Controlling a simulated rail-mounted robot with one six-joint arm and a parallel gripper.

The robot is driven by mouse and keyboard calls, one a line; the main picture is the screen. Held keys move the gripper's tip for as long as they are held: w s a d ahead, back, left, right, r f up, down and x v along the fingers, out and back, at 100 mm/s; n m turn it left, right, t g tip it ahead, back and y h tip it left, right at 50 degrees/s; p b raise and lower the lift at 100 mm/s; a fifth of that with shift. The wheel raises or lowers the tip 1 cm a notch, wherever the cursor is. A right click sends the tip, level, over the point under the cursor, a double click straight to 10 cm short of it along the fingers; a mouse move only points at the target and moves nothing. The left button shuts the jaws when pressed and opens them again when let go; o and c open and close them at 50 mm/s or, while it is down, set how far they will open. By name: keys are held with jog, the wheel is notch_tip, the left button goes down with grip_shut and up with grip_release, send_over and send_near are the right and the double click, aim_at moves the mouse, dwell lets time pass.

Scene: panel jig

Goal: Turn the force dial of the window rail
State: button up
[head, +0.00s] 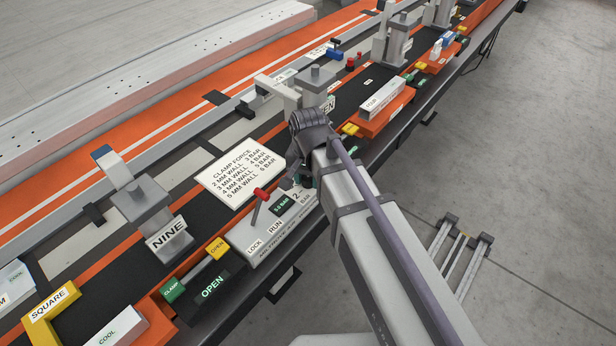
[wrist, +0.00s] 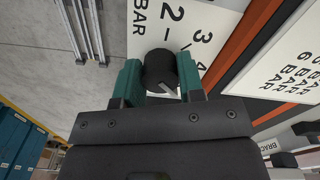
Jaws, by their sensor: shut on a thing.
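The force dial is a round black knob (wrist: 160,68) on a white panel face, seen in the wrist view with a pale pointer mark near its lower right edge. The numbers 2, 3 and part of a 4 show around it, with "BAR" printed at the left. My gripper (wrist: 161,62) has its two teal fingers on either side of the knob, shut on it. In the head view the dial is hidden behind my arm and gripper. The white control box (head: 264,235) there shows a small dark display (head: 281,207) that seems to read 5.0 BAR.
A red-handled lever (head: 259,198) stands by the LOCK and RUN labels. A clamp force card (head: 241,172) lists wall thicknesses and bar values behind the box. The NINE block (head: 168,235) and an OPEN sign (head: 212,287) stand left. Open floor (head: 520,200) lies right.

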aim_at(308, 178)
jog(key=n, duration=0.4)
jog(key=shift+n, duration=2)
jog(key=o, duration=0.9)
notch_tip(308, 178, up, 11)
jog(key=p, duration=1)
jog(key=shift+f+p, duration=0.1)
jog(key=shift+p, duration=0.3)
